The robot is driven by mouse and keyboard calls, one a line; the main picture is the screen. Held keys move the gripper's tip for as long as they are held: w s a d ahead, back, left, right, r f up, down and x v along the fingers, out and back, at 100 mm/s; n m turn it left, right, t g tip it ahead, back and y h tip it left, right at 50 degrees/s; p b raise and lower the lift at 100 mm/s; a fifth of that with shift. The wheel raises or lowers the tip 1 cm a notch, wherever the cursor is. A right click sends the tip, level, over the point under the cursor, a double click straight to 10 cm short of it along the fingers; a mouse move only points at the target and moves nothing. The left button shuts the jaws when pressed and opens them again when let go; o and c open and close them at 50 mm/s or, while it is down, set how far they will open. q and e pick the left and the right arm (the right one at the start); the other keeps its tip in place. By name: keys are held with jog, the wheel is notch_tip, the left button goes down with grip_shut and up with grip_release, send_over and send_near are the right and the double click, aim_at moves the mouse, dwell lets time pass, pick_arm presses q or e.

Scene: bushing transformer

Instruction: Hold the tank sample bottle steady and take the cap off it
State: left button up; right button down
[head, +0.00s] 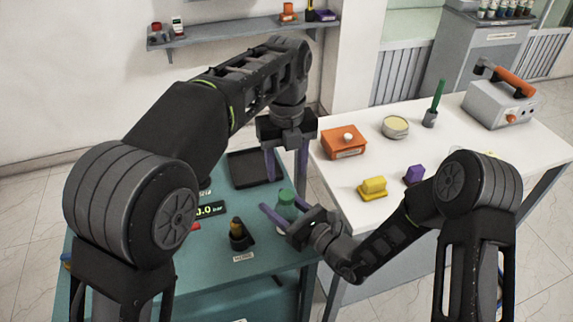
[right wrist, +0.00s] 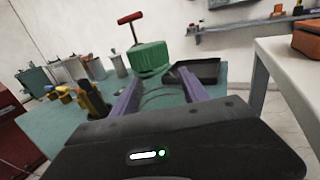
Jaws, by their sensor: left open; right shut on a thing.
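The sample bottle stands upright near the right edge of the teal table, with a ribbed green cap (head: 287,196) on top. In the right wrist view the green cap (right wrist: 150,57) sits just above and beyond my fingers, and the clear bottle body between them is faint. My right gripper (head: 281,204) comes in from the right and is shut on the bottle, below the cap. My left gripper (head: 286,174) points down with its fingers apart, above the cap, and looks empty. Whether its fingertips touch the cap cannot be told.
A black tray (head: 250,168) lies behind the bottle. A yellow-and-black piece (head: 240,235) and a pressure display (head: 209,210) are to its left. The white table (head: 350,205) at the right holds an orange box (head: 344,142) and a yellow block (head: 373,188). A red T-handle (right wrist: 131,18) rises behind the cap.

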aim_at(286, 195)
pick_arm(q)
jog(key=shift+f, duration=4)
jog(key=shift+c, duration=0.4)
grip_shut()
